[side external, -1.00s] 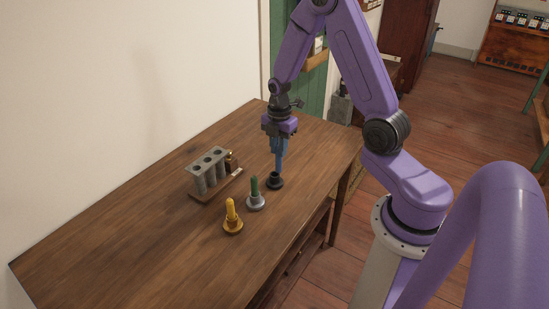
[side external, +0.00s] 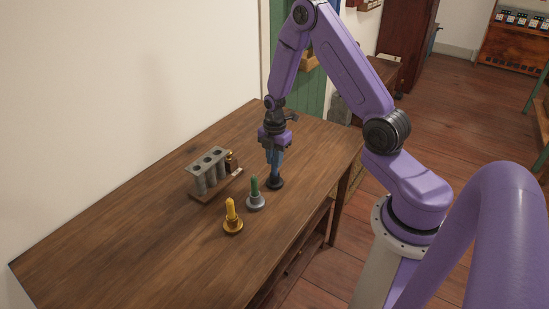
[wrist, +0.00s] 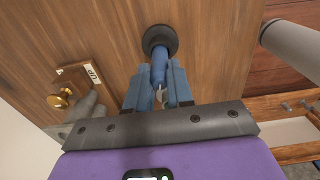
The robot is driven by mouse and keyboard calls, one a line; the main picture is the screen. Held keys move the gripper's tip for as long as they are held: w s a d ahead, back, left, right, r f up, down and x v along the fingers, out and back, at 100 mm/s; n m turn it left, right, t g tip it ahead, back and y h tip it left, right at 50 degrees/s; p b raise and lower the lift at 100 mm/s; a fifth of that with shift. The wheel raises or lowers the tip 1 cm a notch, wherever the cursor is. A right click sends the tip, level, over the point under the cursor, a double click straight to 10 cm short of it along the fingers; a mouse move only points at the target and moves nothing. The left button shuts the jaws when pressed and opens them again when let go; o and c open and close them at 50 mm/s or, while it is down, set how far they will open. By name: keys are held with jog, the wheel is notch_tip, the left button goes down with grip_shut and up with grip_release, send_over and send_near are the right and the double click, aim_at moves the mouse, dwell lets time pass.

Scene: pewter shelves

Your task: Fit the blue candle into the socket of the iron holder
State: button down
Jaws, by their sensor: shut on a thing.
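The blue candle (wrist: 158,72) is held upright between the blue fingers of my gripper (wrist: 160,76), which also shows in the side view (side external: 275,168). The dark iron holder (side external: 275,184) stands on the table directly under the gripper; it also shows in the wrist view (wrist: 168,34). The candle's lower end meets the holder's socket in both views. How deep it sits in the socket is hidden. The fingers are just above the holder.
A grey holder with a green candle (side external: 255,190) stands close by, lower left of the iron holder. A brass holder with a yellow candle (side external: 231,212) is further on. A rack of grey tubes (side external: 207,171) stands to the left. The table's near left is clear.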

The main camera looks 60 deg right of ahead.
jog(key=shift+f, duration=0.15)
jog(key=c, duration=1)
grip_release()
